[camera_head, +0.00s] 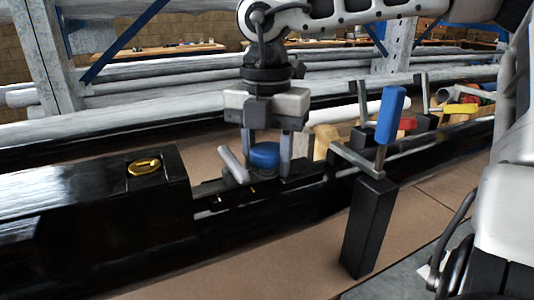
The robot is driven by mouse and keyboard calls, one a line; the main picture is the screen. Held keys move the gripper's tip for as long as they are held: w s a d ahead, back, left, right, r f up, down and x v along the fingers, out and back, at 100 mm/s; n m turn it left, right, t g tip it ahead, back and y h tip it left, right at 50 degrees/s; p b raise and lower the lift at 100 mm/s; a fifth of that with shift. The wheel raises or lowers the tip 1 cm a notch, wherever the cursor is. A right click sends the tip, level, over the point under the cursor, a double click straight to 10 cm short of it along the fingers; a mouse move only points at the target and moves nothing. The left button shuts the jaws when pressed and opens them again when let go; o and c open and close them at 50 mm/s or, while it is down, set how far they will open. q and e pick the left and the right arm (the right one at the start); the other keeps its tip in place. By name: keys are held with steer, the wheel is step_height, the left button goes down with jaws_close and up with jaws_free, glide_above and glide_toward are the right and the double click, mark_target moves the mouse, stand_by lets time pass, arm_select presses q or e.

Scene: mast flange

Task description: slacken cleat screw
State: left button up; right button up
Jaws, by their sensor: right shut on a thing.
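My right gripper (264,155) comes down from above. Its two fingers stand either side of a round blue knob (264,160) and are shut on it. The knob sits low over a dark metal fitting on the black mast (90,240); I take it to be the head of the cleat screw. A short grey bar (233,165) leans just left of the fingers. My left gripper is not in view.
A clamp with a blue handle (390,115) and a black upright block (367,228) stand close to the right of the gripper. More clamps with red and yellow handles (460,109) are behind. Grey pipes on a blue-braced rack fill the back. Brown board (415,225) lies bare in front.

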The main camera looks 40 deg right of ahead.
steer(key=o, duration=1.1)
steer(key=shift+c, duration=0.2)
steer(key=shift+r+p, duration=1.65)
steer(key=shift+r, duration=0.85)
steer(key=shift+r, duration=0.1)
